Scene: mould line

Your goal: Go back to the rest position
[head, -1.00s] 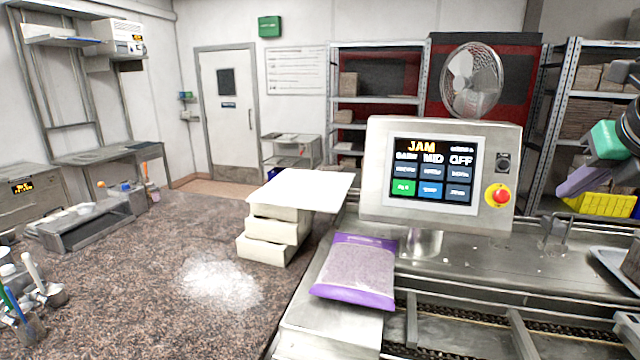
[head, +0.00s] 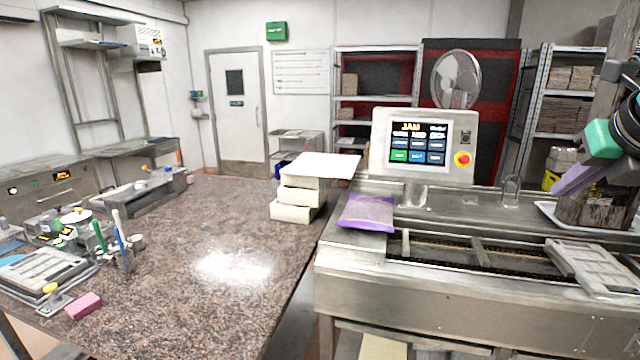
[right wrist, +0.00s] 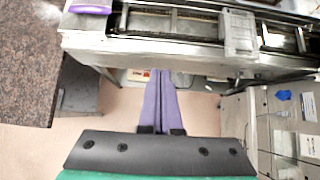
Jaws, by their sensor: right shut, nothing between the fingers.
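My right gripper (head: 556,190) comes in at the right edge of the head view, with a green body and purple fingers. In the right wrist view its purple fingers (right wrist: 160,75) lie side by side, shut and empty. They point towards the front of the steel conveyor (head: 470,285), with floor seen beneath them. My left gripper is not in view.
A granite worktop (head: 170,255) with tools and stacked white blocks (head: 295,205) lies left. A purple bag (head: 367,213) lies on the conveyor's left end, below the control panel (head: 423,145). A mould (head: 590,265) sits on the chain at right. Floor (right wrist: 110,120) shows before the conveyor.

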